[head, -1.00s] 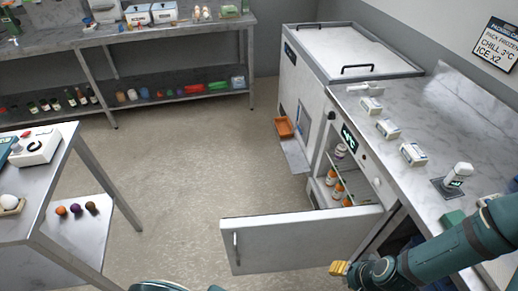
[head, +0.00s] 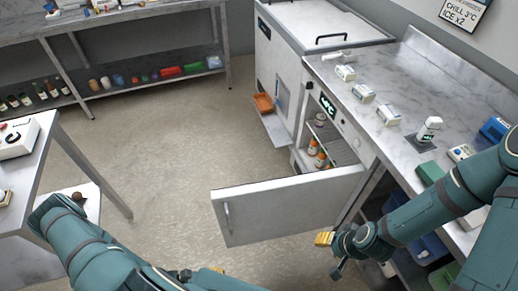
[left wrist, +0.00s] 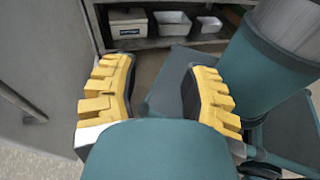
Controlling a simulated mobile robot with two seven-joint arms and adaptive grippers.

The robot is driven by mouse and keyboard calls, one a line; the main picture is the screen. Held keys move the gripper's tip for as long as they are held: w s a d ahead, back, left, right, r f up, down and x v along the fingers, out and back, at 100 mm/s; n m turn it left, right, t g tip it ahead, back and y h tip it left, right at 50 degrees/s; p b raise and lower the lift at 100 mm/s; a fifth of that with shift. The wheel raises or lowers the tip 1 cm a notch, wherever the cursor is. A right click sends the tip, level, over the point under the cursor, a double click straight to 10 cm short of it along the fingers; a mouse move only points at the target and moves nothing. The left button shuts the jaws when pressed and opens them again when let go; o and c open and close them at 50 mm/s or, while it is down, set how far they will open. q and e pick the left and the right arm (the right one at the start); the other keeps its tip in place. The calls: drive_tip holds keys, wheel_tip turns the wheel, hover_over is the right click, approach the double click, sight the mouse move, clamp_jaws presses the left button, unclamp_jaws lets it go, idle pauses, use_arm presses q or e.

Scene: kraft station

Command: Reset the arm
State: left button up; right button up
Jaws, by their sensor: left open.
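My left gripper (left wrist: 158,92) is open in the left wrist view. Its two yellow ridged fingers stand well apart, with a teal link of my own arm showing below and between them and nothing visibly held. In the head view my left arm (head: 110,255) comes in from the left and bends along the bottom edge; its gripper is mostly out of sight there. My right arm (head: 425,220) comes in from the right. My right gripper (head: 325,238), with yellow fingertips, is low beside the open fridge door; whether its fingers are apart is unclear.
The white fridge door (head: 285,205) stands open into the floor space, with orange-capped bottles (head: 314,148) on the shelves inside. A counter (head: 395,75) holds several white boxes and a scanner (head: 428,130). A table (head: 50,150) stands at left. The middle floor (head: 165,130) is clear.

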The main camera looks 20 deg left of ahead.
use_arm(q)
drive_tip(key=w+d+r+m+g+y, duration=0.1)
drive_tip(key=w+d+r+m+y, duration=0.3)
drive_tip(key=w+m, duration=0.4)
drive_tip(key=w+d+r+m+g+y, duration=0.2)
drive_tip(key=w+d+r+m+y, duration=0.2)
drive_tip(key=m, duration=0.7)
drive_tip(key=w+r+y, duration=0.2)
drive_tip(key=w+r, duration=0.2)
drive_tip(key=r, duration=0.1)
drive_tip(key=shift+w+d+y, duration=0.35)
drive_tip(key=shift+w+y, duration=0.05)
